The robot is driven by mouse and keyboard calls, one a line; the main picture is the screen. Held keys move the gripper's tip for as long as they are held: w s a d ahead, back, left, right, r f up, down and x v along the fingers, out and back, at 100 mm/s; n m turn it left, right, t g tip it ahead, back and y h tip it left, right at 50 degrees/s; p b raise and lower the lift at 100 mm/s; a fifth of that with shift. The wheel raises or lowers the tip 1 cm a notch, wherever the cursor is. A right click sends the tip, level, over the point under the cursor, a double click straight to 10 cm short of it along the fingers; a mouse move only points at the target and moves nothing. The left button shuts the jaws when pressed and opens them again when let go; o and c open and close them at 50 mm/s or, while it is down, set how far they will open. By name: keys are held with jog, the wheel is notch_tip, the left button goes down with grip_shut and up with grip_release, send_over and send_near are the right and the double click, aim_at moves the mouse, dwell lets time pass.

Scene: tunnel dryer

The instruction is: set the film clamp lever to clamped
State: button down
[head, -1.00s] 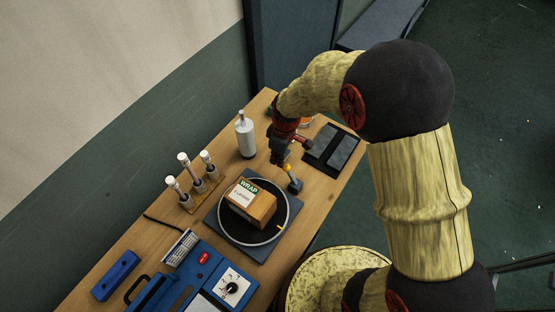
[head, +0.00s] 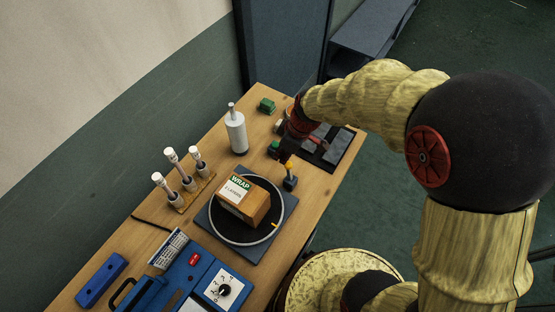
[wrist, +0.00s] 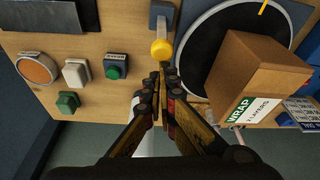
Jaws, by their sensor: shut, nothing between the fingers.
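The film clamp lever (head: 289,172) is a short arm with a yellow knob on a small blue-grey base, beside the turntable in the head view. In the wrist view its yellow knob (wrist: 161,47) stands just beyond my fingertips, with the base behind it. My gripper (wrist: 163,72) is shut and empty, its fingertips pointing toward the knob. A small gap seems to show between them, though contact is hard to judge. The lever's marked positions are not readable.
A boxed parcel (head: 237,208) sits on the black turntable (head: 214,226). A white bottle (head: 236,132), capped posts (head: 190,182) and a blue control unit (head: 193,270) stand nearby.

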aim_at(291, 166)
jog(key=shift+s+d+y+b, duration=0.3)
jog(key=shift+s+d+b, duration=0.25)
jog(key=shift+d+b, duration=0.5)
jog(key=s+d+t+y+b, duration=0.1)
jog(key=b, duration=0.5)
jog(key=shift+s+f+b, duration=0.15)
jog(key=shift+b, duration=0.25)
jog(key=d+t+y+b, duration=0.1)
jog(key=b, duration=0.3)
jog(key=shift+s+d, duration=0.1)
jog(key=shift+s, duration=0.3)
jog(key=shift+s+d+b, duration=1.05)
jog(key=shift+d+b, duration=0.2)
jog(key=shift+b, duration=0.8)
